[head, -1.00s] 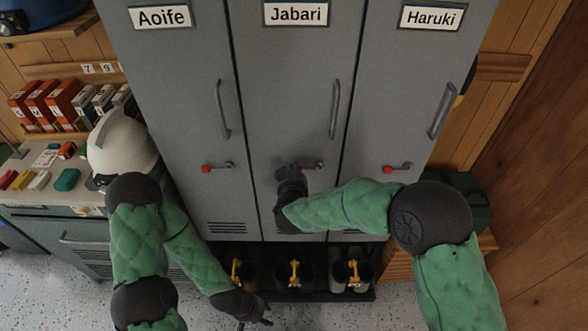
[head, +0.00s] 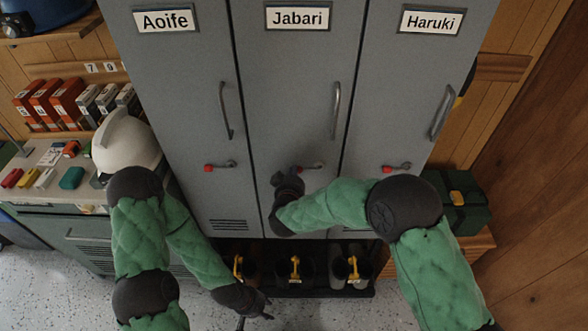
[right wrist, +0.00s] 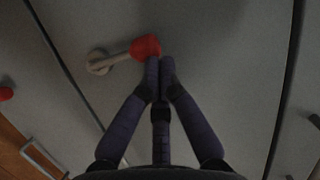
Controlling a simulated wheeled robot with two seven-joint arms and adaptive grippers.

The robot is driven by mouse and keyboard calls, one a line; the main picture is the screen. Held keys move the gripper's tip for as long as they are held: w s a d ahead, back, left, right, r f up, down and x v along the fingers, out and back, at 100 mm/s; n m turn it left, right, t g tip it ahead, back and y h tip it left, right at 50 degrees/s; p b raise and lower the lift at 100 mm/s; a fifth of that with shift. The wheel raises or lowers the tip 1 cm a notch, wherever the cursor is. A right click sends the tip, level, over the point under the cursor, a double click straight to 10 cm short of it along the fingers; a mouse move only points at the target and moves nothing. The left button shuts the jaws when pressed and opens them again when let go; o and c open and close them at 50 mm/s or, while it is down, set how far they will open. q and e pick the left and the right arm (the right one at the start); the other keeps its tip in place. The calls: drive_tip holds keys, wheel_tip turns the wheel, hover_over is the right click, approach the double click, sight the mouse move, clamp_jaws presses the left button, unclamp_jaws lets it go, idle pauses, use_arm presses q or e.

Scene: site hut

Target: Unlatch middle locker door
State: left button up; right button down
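The middle locker door (head: 290,100) is grey, labelled Jabari, and stands closed between the Aoife and Haruki doors. Its latch (head: 312,167) is a short lever with a red knob, partly behind my right gripper in the head view. My right gripper (head: 288,182) is at the latch. My left gripper (head: 256,305) hangs low in front of the lockers, fingers apart and empty.
The left latch (head: 218,166) and right latch (head: 396,167) have similar red knobs. A vertical handle (head: 336,110) stands out above the middle latch. Boots sit on a dark rack (head: 320,291) below. A white helmet (head: 124,145) is on the left counter.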

sight(308, 178)
drive_tip(key=f+n+h, duration=0.1)
drive_tip(key=f+n, duration=0.1)
drive_tip(key=d+f+n+h+p, duration=0.1)
drive_tip(key=f+n, duration=0.2)
drive_tip(key=f+n+t+h+p, duration=0.1)
drive_tip(key=f+n, duration=0.1)
drive_tip(key=shift+d+f+n+h, duration=0.25)
drive_tip(key=shift+n+h, duration=0.05)
drive_tip(key=d+f+n, duration=0.1)
drive_tip(key=n+t, duration=0.1)
drive_tip(key=n, duration=0.1)
drive_tip(key=shift+d+f+h, duration=0.3)
drive_tip(key=shift+d+f, duration=0.05)
drive_tip(key=shift+d, duration=0.05)
drive_tip(key=shift+d+f+b, duration=0.2)
drive_tip(key=shift+d+f, duration=0.05)
drive_tip(key=shift+d, duration=0.25)
drive_tip(key=shift+d+f+b, duration=0.15)
drive_tip(key=shift+d+f, duration=0.05)
drive_tip(key=shift+d, duration=0.3)
